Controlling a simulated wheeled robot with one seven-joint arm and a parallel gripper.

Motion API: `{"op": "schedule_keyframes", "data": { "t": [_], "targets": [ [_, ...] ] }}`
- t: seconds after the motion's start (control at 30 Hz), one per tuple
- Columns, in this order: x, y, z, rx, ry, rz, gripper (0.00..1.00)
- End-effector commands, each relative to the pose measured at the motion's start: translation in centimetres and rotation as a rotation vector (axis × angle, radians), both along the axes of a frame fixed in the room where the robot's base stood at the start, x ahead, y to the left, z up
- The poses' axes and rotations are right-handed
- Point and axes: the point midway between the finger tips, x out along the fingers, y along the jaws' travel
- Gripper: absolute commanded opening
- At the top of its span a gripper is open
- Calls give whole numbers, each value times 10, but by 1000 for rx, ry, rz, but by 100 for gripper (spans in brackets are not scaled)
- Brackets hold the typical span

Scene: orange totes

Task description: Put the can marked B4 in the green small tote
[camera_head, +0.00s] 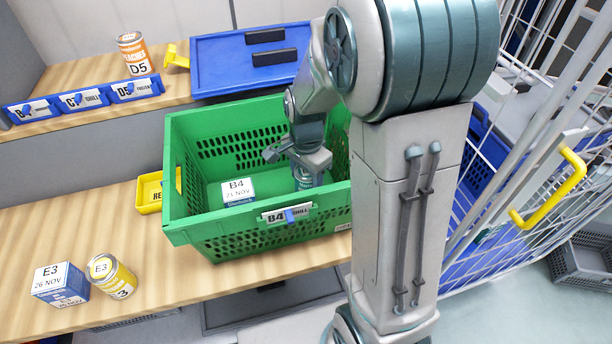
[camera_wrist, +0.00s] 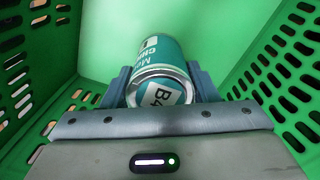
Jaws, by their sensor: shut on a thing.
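The green tote (camera_head: 181,214) stands on the wooden bench with a B4 label on its front. My gripper (camera_head: 303,170) reaches down inside the tote, toward its right side. It is shut on a teal can (camera_wrist: 165,58). The can's end label, partly cut off by the gripper, reads B4 in the wrist view. In the head view the can (camera_head: 305,178) shows just under my gripper, partly hidden by it and the tote's front wall. Whether it touches the tote floor I cannot tell. A box marked B4, 21 NOV (camera_head: 238,190) sits in the tote, left of the can.
An E3 box (camera_head: 60,284) and a yellow E3 can (camera_head: 111,276) stand at the bench's front left. A small yellow bin (camera_head: 150,193) is left of the tote. A D5 can (camera_head: 134,53) and blue lid (camera_head: 232,52) are on the shelf behind. A wire cage (camera_head: 545,120) stands right.

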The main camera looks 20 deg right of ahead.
Motion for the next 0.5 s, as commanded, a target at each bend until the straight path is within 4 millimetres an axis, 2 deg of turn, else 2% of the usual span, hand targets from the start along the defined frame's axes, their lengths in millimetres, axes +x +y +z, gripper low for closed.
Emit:
{"op": "schedule_keyframes", "data": {
  "t": [0.2, 0.23, 0.3, 0.5],
  "targets": [
    [0, 0, -3, 0, -1, 0, 21],
    [0, 0, -3, 0, -1, 0, 59],
    [0, 0, -2, 0, 0, 0, 76],
    [0, 0, -2, 0, 0, 0, 76]
  ]
}}
